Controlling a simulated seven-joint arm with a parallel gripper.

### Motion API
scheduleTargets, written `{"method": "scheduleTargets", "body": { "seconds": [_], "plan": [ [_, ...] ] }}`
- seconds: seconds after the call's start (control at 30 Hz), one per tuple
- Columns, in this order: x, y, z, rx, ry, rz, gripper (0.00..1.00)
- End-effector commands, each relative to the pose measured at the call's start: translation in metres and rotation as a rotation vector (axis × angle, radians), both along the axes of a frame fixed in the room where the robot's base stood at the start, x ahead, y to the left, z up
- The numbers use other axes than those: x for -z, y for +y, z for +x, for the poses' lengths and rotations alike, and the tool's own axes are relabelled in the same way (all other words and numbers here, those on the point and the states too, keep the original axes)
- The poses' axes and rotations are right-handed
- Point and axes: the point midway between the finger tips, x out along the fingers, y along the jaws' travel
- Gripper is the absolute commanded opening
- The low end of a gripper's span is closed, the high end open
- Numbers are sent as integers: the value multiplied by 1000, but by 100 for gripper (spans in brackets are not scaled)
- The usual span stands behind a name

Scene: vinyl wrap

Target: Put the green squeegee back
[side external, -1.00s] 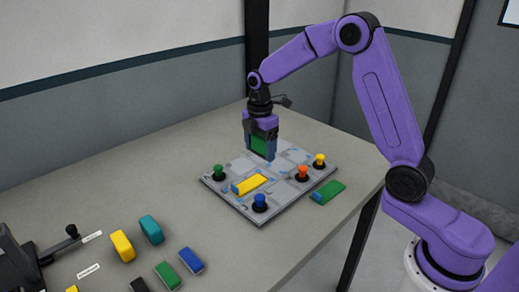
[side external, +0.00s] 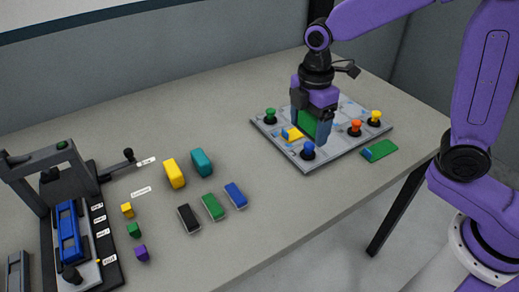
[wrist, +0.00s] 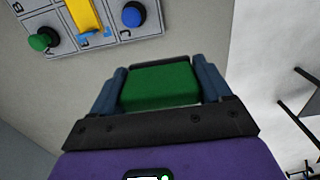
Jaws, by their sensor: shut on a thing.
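My gripper (side external: 312,128) is shut on a green block, which I take as the green squeegee (side external: 307,122). It is held above the front part of the grey panel (side external: 264,124). In the wrist view the green squeegee (wrist: 160,84) sits between the two blue-grey fingers of my gripper (wrist: 160,92). Its lower end is partly hidden in the side view. A yellow block (side external: 174,173) and a teal block (side external: 202,162) of similar shape stand on the table at left of the panel.
A yellow piece (side external: 291,133) lies there. A flat green piece (side external: 380,150) lies beside it. Black, green and blue blocks (side external: 213,207) lie on bare table; a dark fixture (side external: 68,160) is at left.

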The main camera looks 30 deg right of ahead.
Motion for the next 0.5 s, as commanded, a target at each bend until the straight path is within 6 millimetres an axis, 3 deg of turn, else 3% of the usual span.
{"method": "scheduleTargets", "body": {
  "seconds": [0.5],
  "plan": [
    [37,31,76,1,1,-1,34]
  ]
}}
